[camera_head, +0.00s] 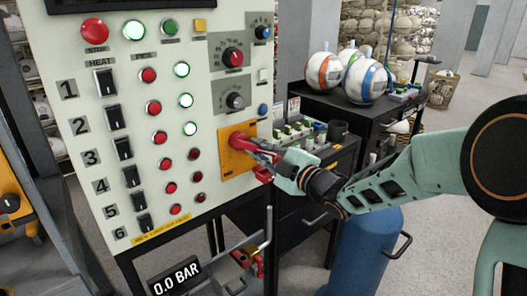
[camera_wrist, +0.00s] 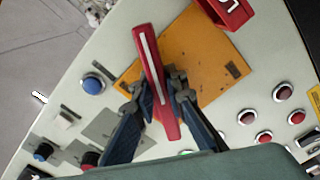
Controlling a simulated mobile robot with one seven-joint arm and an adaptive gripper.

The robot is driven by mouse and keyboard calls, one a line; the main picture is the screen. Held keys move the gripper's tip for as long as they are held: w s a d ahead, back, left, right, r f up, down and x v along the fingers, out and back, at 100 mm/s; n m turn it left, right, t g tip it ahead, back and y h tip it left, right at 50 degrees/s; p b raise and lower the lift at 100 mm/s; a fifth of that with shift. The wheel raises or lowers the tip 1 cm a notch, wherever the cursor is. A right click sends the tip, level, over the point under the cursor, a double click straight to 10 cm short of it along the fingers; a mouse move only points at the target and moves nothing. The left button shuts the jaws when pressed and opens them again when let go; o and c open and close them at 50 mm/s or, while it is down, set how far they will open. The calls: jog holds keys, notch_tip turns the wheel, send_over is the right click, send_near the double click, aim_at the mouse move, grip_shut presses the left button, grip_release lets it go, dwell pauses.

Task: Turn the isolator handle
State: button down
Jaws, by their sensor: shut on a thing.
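The isolator handle (camera_head: 241,141) is red and sits on a yellow-orange square plate (camera_head: 228,163) at the lower right of the pale control panel. In the wrist view the handle (camera_wrist: 148,55) is a long red bar with a white stripe, standing out from the plate (camera_wrist: 198,45). My gripper (camera_head: 270,153) reaches in from the right. In the wrist view my gripper (camera_wrist: 157,88) has one dark finger on each side of the handle, closed on it. The fingers hide part of the handle's base.
The panel (camera_head: 115,35) carries rows of black switches, red and green lamps, and knobs. A red part with white marking (camera_wrist: 228,10) is close to the plate. A black cabinet (camera_head: 325,105) with several balls stands at right, above a blue cylinder (camera_head: 368,250).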

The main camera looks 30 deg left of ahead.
jog(key=m, duration=0.1)
jog(key=f+m+b, duration=0.1)
jog(key=m, duration=0.1)
jog(key=shift+s+a+f, duration=0.1)
jog(key=shift+s, duration=0.2)
jog(key=s+m, duration=0.1)
jog(key=m, duration=0.2)
jog(key=s+m, duration=0.1)
jog(key=m, duration=0.2)
jog(key=s+a+f+m, duration=0.1)
jog(key=m, duration=0.2)
jog(key=shift+a+f, duration=0.1)
dwell(0.3)
jog(key=c, duration=1.9)
grip_release()
jog(key=shift+c, duration=0.2)
jog(key=v, duration=1.2)
